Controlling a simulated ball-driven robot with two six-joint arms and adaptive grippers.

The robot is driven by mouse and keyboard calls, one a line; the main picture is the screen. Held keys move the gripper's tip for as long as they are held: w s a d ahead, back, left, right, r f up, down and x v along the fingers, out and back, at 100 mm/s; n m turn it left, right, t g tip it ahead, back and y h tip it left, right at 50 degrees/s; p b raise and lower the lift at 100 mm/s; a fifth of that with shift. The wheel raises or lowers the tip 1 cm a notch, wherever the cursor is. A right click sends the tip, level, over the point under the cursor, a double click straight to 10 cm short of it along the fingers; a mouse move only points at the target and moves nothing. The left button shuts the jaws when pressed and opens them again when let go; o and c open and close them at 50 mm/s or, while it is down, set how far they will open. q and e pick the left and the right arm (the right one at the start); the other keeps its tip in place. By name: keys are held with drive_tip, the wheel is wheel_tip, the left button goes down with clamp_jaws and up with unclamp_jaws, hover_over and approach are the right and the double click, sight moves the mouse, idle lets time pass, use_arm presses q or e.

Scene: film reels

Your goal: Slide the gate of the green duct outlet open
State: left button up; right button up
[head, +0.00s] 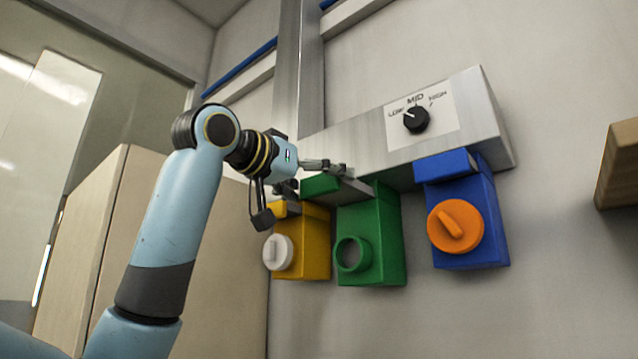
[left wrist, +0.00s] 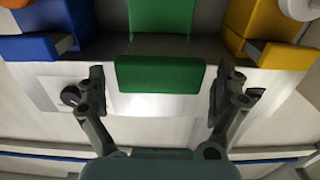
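The green duct outlet (head: 377,235) hangs below a grey metal duct box, between the yellow and blue outlets. Its round port (head: 353,254) faces out, with no cap on it. Its green gate tab (head: 320,186) sticks out at the top front; in the left wrist view the gate (left wrist: 160,75) lies between my fingers. My left gripper (head: 335,170) is at the gate in the head view. In the left wrist view the left gripper (left wrist: 160,88) is open, one finger on each side of the gate, with gaps. My right gripper is not in view.
The yellow outlet (head: 308,243) with a white knob is at left, the blue outlet (head: 483,195) with an orange knob at right. The duct box (head: 375,130) carries a black dial (head: 416,119). A wooden piece (head: 620,165) juts in at far right.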

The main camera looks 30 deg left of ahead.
use_arm(q)
drive_tip(key=s+a, duration=0.1)
drive_tip(key=s, duration=1)
drive_tip(key=shift+s+a, duration=0.35)
drive_tip(key=shift+s, duration=0.05)
idle(0.3)
